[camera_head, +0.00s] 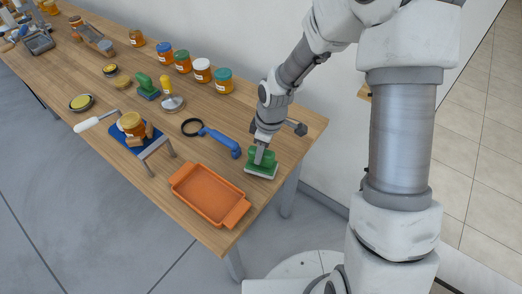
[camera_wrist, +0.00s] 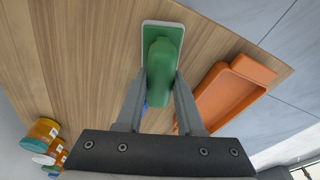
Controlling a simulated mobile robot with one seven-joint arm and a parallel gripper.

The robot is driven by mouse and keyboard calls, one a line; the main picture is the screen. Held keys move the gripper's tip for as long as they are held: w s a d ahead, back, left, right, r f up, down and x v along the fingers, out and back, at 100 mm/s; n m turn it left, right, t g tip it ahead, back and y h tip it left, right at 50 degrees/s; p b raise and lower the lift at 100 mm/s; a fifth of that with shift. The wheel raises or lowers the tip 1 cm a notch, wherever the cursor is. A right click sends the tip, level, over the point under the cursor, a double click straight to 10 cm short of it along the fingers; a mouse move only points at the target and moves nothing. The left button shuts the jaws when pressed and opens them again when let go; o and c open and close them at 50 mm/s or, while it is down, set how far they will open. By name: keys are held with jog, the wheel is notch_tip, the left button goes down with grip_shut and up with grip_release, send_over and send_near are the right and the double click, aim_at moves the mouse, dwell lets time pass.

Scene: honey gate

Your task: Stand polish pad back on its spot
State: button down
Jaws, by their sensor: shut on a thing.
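The polish pad (camera_head: 262,166) has a green body with a handle and a pale base, and is at the right end of the wooden table. It also shows in the wrist view (camera_wrist: 163,62), between the fingers. My gripper (camera_head: 262,150) is shut on its green handle from above; the fingers also show in the wrist view (camera_wrist: 160,100). The pad looks upright, base down, at or just above the table top; I cannot tell whether it touches. No marked spot for the pad is plain to see.
An orange tray (camera_head: 209,194) lies beside the pad, to its left. Several honey jars (camera_head: 202,71) line the back of the table (camera_head: 235,112).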

jog(key=shift+f+b, duration=0.35)
jog(key=shift+f, duration=0.2)
jog(key=shift+c, duration=2.2)
grip_release()
jog(key=shift+r, duration=0.1)
jog(key=shift+s+d+r+p, duration=0.1)
jog(key=shift+d+r+p, duration=0.1)
jog(key=shift+r+p, duration=1)
jog(key=shift+s+d+r+p, duration=0.1)
jog(key=shift+d+r+p, duration=0.1)
jog(key=shift+r+p, duration=1)
jog(key=shift+s+d+r+p, duration=0.1)
jog(key=shift+d+r+p, duration=0.1)
jog(key=shift+r+p, duration=1)
jog(key=shift+r+b, duration=0.3)
